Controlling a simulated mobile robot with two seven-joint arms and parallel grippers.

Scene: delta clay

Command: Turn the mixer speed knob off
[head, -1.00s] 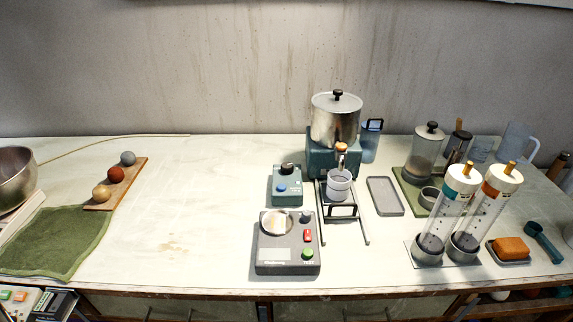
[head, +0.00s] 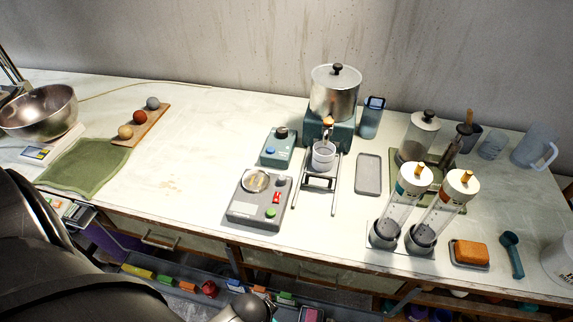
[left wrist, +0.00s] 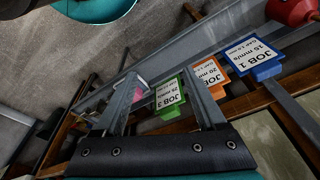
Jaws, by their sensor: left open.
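In the head view, a small teal control box (head: 278,150) with a black knob (head: 281,133) and a blue button stands on the bench. Just in front of it is a grey box (head: 247,211) with a round dial, a red switch and a green button. A metal pot on a teal base (head: 340,137) stands behind, to the right. I cannot read the knob's setting. My left gripper (left wrist: 160,88) is open and empty in the left wrist view, near coloured job tags, away from the knob. My right gripper is not in view.
A wire stand with a white cup (head: 323,155) is right of the boxes. Clear tubes with white caps (head: 416,178) stand farther right. The bench left of the boxes is mostly clear. Blue, orange and green job tags (left wrist: 252,58) hang along a rail below.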

